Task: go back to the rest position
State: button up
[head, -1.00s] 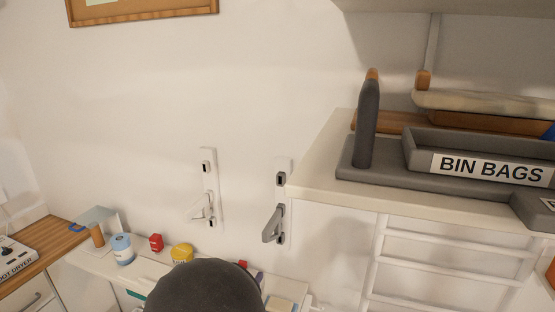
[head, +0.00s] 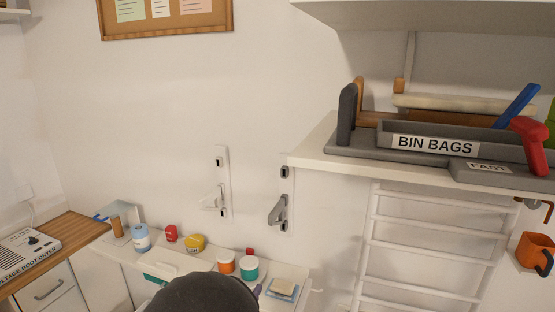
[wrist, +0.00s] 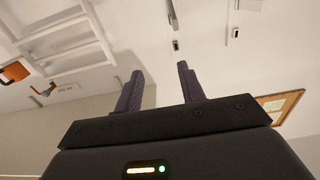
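My gripper (wrist: 160,88) shows in the wrist view with its two dark fingers apart and nothing between them, so it is open and empty. Beyond the fingers are the pale wall, the white rack and a framed board, with nothing near the fingertips. In the head view a dark rounded part of my arm (head: 203,293) shows at the bottom middle, in front of the low shelf.
A counter at the right holds a grey bin bags tray (head: 436,143). Below it is a white rack (head: 428,239). A low white shelf with small jars (head: 249,267) lies behind my arm. An orange mug (head: 534,252) hangs at the right.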

jog(key=w+d+f+n+g+y, duration=0.1)
jog(key=d+f+g+y, duration=0.2)
jog(key=d+g, duration=0.15)
jog(key=d+f+n+g+y, duration=0.2)
jog(key=d+g+y, duration=0.15)
jog(key=d, duration=0.25)
jog(key=s+d+f+n+g, duration=0.1)
jog(key=s+d+g, duration=0.5)
jog(key=s+d, duration=0.6)
jog(key=s+f, duration=0.1)
jog(key=s, duration=0.2)
jog(key=shift+d+f, duration=0.15)
jog(key=shift+w, duration=0.2)
jog(key=shift+s, duration=0.1)
dwell(0.4)
